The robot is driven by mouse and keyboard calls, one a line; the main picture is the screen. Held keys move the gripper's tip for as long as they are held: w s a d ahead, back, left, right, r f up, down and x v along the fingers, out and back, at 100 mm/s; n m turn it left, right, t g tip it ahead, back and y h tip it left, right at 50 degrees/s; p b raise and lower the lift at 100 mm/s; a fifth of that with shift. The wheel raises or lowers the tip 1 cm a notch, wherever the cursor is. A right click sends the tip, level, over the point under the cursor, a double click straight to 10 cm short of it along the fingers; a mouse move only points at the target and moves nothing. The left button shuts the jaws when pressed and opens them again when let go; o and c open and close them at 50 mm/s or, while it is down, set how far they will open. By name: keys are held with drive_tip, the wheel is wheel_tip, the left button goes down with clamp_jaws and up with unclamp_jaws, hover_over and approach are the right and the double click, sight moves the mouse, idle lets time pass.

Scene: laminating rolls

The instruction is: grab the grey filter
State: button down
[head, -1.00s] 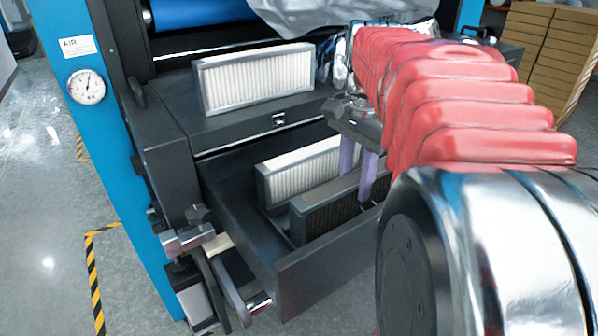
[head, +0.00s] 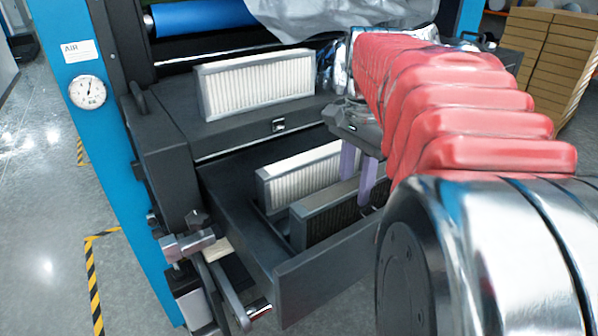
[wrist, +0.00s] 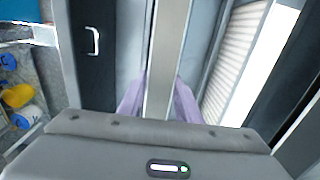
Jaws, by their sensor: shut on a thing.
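The grey filter (head: 325,215), with a grey frame and dark pleats, stands upright in the front of the open drawer. My gripper (head: 358,188) reaches down from above, with its two purple fingers on either side of the filter's top edge toward its right end. In the wrist view, the filter's long top edge (wrist: 168,50) runs between the fingers of my gripper (wrist: 160,92), which is shut on it. The filter still sits down in the drawer. Its right end is partly hidden by my arm in the head view.
A white filter (head: 290,180) stands behind the grey one in the drawer (head: 325,273). Another white filter (head: 258,82) stands on the ledge above. The drawer's walls are close around the held filter. Boxes (head: 550,60) are stacked at the back right.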

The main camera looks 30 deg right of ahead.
drive_tip(key=shift+r, duration=0.1)
wheel_tip(320, 180, up, 18)
idle(0.6)
